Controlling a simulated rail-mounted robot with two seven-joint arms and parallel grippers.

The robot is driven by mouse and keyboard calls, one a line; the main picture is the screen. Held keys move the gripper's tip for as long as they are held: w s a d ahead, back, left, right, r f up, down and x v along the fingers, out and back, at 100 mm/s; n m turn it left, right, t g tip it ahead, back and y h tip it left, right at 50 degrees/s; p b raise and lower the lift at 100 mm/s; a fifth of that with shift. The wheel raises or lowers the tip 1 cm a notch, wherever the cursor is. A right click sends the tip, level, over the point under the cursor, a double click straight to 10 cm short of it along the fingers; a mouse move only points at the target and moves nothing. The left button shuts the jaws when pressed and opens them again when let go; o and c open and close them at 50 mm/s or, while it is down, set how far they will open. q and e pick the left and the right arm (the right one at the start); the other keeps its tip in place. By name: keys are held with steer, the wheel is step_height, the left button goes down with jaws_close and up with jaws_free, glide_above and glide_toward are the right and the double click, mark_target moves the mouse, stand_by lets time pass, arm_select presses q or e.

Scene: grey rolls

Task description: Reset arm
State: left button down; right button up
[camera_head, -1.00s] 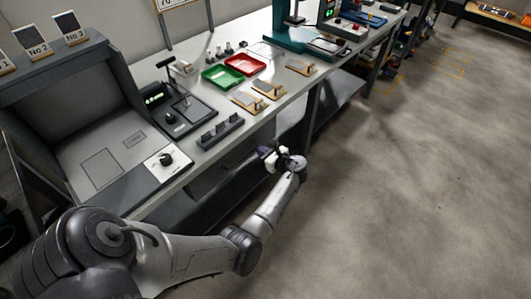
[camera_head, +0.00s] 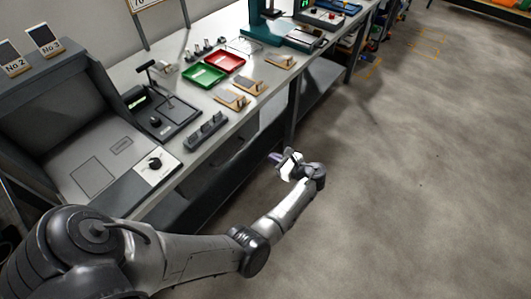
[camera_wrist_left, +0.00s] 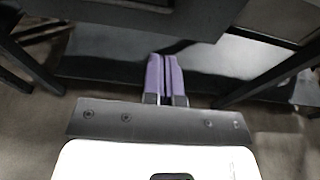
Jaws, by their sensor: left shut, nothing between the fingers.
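My left arm comes in from the lower left in the head view and reaches out over the floor in front of the workbench. My left gripper (camera_head: 276,157) is in front of the bench's front edge, apart from it, and holds nothing. In the left wrist view, the purple fingers of the left gripper (camera_wrist_left: 165,78) are together with nothing between them. They point toward the dark space and shelf under the bench. My right gripper is not in view.
The workbench (camera_head: 215,150) carries a green tray (camera_head: 203,75), a red tray (camera_head: 225,62), a grey slotted block (camera_head: 206,131) and small wooden stands (camera_head: 232,99). A grey booth (camera_head: 60,110) stands at the left end. The floor (camera_head: 420,190) at right is clear.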

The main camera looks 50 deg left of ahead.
arm_select(q)
steer(key=shift+w+d+r, duration=0.1)
steer(key=shift+w+d, duration=0.1)
steer(key=shift+d, duration=0.4)
